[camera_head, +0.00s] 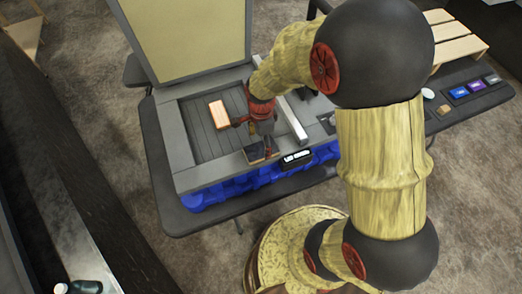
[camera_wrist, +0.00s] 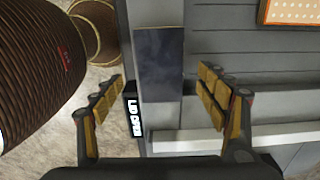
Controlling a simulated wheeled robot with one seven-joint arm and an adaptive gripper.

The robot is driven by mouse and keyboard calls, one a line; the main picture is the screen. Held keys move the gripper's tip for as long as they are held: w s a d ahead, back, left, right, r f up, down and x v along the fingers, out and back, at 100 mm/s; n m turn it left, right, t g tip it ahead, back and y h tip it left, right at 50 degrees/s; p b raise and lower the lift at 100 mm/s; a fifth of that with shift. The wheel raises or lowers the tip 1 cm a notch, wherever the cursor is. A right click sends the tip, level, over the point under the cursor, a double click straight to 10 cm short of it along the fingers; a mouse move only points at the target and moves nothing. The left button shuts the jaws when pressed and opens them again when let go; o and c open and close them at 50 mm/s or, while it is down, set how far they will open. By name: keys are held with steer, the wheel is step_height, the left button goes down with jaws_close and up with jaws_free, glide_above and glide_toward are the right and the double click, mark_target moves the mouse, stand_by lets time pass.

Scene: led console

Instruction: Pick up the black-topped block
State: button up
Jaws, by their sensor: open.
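The black-topped block (camera_head: 255,153) is at the front rim of the grey console, just below my gripper in the head view. In the wrist view its dark rectangular top (camera_wrist: 160,63) shows between the lines of my two fingers and mostly ahead of their tips. My gripper (camera_head: 256,138) is over the front part of the console, pointing down. In the wrist view my gripper (camera_wrist: 160,93) is open and empty, with one finger on each side. I cannot tell its height above the block.
An orange-topped block (camera_head: 219,114) lies on the slatted console floor (camera_head: 198,132); its corner shows in the wrist view (camera_wrist: 292,11). A pale bar (camera_head: 293,120) runs along the right. A "LID OPEN" sign (camera_head: 297,158) is at the front. The raised lid (camera_head: 188,38) stands behind.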

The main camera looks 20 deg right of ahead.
mark_target(261, 149)
steer(key=shift+f, duration=1.95)
steer(key=shift+c, duration=0.8)
steer(key=c, duration=1.5)
